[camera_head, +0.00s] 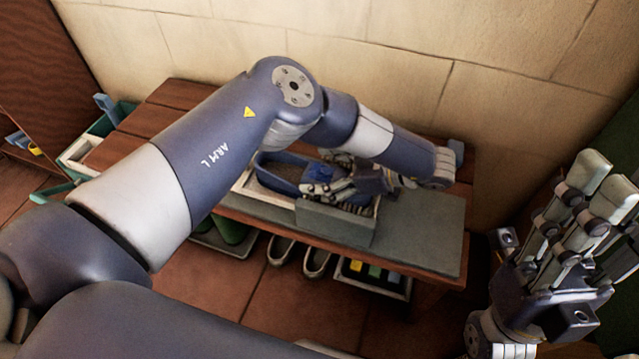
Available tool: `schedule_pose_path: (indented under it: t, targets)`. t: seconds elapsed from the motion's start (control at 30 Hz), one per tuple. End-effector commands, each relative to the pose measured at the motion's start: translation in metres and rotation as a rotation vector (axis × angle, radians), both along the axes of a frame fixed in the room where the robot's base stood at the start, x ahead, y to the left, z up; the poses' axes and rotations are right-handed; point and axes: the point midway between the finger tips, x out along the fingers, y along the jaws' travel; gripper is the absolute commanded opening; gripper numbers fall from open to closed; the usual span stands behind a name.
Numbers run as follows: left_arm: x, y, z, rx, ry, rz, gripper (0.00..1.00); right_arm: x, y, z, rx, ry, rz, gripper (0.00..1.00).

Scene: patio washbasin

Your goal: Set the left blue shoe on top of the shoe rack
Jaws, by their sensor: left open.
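A wooden bench-like rack (222,209) stands against the wall, with a grey mat (425,228) on its right part. A light-rimmed grey box (335,224) sits on top of it. Blue items lie in the box: a dark blue rounded rim (268,182) at left and a brighter blue piece (318,171) by my fingers. I cannot tell which is the left blue shoe. My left gripper (325,189) is open over the box; its arm comes across from the left and hides part of the rack. My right gripper (600,183) is raised at the right, away from the rack, with nothing seen in it.
Below the rack are a pair of pale shoes (317,262), green boots (230,230) on a tray, and a tray (378,281) with coloured blocks. A green crate (103,127) stands at the far left. The mat's right part is bare.

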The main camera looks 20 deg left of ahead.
Motion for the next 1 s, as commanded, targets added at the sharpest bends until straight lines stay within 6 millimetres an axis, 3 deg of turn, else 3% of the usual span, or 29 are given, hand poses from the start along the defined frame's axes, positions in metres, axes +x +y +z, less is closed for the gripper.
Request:
schedule_pose_path:
  t: [0.13, 0.43, 0.6, 0.63, 0.7, 1.0]
  targets:
    - [0.0, 0.017, -0.01, -0.002, 0.001, 0.0, 0.82, 0.0, 0.0, -0.008, 0.0, 0.001, 0.0, 0.4]
    - [0.0, 0.02, -0.01, -0.002, 0.0, -0.001, 0.82, 0.0, 0.0, -0.008, 0.0, 0.001, 0.0, 0.4]
    - [0.0, 0.02, -0.01, -0.002, 0.0, -0.001, 0.44, 0.0, 0.0, -0.008, 0.0, 0.001, 0.0, 0.4]
    - [0.0, 0.02, -0.01, -0.002, 0.0, -0.001, 0.4, 0.0, 0.0, -0.008, 0.0, 0.001, 0.0, 0.4]
    - [0.001, 0.021, -0.009, -0.001, -0.001, 0.0, 0.35, 0.0, 0.0, -0.007, 0.0, 0.001, 0.0, 0.4]
    - [0.001, 0.021, -0.004, -0.001, -0.003, -0.001, 0.35, 0.0, 0.0, -0.004, 0.0, 0.001, 0.0, 0.4]
